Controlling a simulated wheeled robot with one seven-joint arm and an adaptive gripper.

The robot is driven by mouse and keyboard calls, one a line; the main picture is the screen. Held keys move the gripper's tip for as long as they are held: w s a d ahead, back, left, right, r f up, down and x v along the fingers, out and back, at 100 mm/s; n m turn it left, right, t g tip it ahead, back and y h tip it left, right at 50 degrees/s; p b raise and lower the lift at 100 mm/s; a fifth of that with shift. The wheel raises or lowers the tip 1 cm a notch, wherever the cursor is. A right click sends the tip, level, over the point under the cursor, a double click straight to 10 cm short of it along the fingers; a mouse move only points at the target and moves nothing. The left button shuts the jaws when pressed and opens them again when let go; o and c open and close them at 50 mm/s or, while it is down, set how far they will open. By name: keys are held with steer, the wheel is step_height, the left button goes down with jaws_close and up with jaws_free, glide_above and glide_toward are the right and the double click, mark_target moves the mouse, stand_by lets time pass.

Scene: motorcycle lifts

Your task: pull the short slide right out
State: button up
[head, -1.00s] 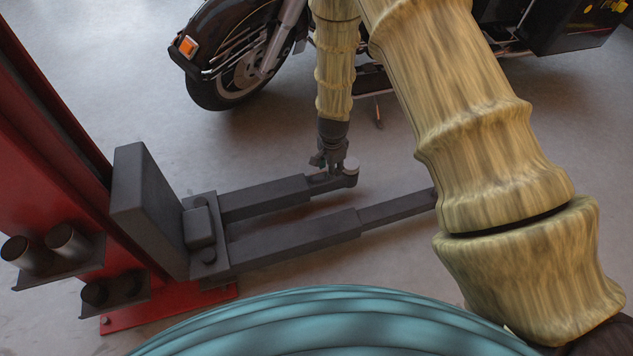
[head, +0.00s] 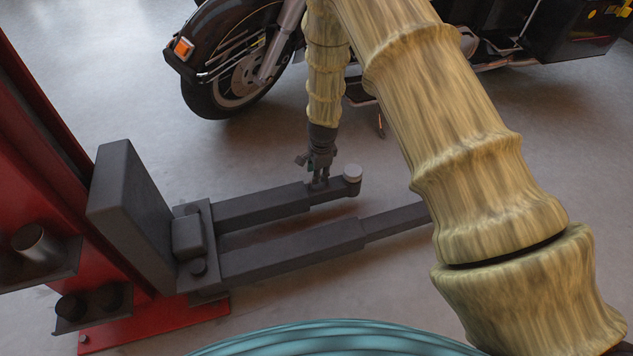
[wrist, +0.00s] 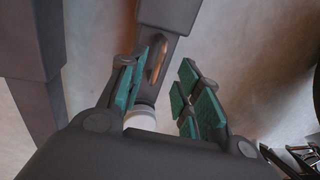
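The short slide (head: 333,191) sticks a little way out of the short arm's sleeve (head: 262,206) and carries a round white-topped pad (head: 352,173) at its end. My gripper (head: 318,178) points down over the slide, between the sleeve's mouth and the pad. In the wrist view, my gripper (wrist: 162,92) has its two teal-padded fingers apart. The slide (wrist: 170,25) runs beneath, with a copper-coloured loop (wrist: 156,58) on it showing close to the left finger. The pad (wrist: 140,117) is partly hidden by the gripper's body. I see nothing clamped between the fingers.
The longer lift arm (head: 290,251) lies nearer me; my arm hides the end of its slide. A red lift post (head: 35,170) with holders stands at left. A black motorcycle (head: 225,60) stands behind. Grey floor around the short slide's end is clear.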

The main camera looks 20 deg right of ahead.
steer(key=shift+w+f+b, duration=0.2)
steer(key=shift+f+b, duration=0.15)
steer(key=shift+f, duration=0.55)
steer(key=shift+w+f+b, duration=0.15)
steer(key=shift+f+b, duration=0.2)
steer(key=shift+f, duration=0.55)
jaws_close()
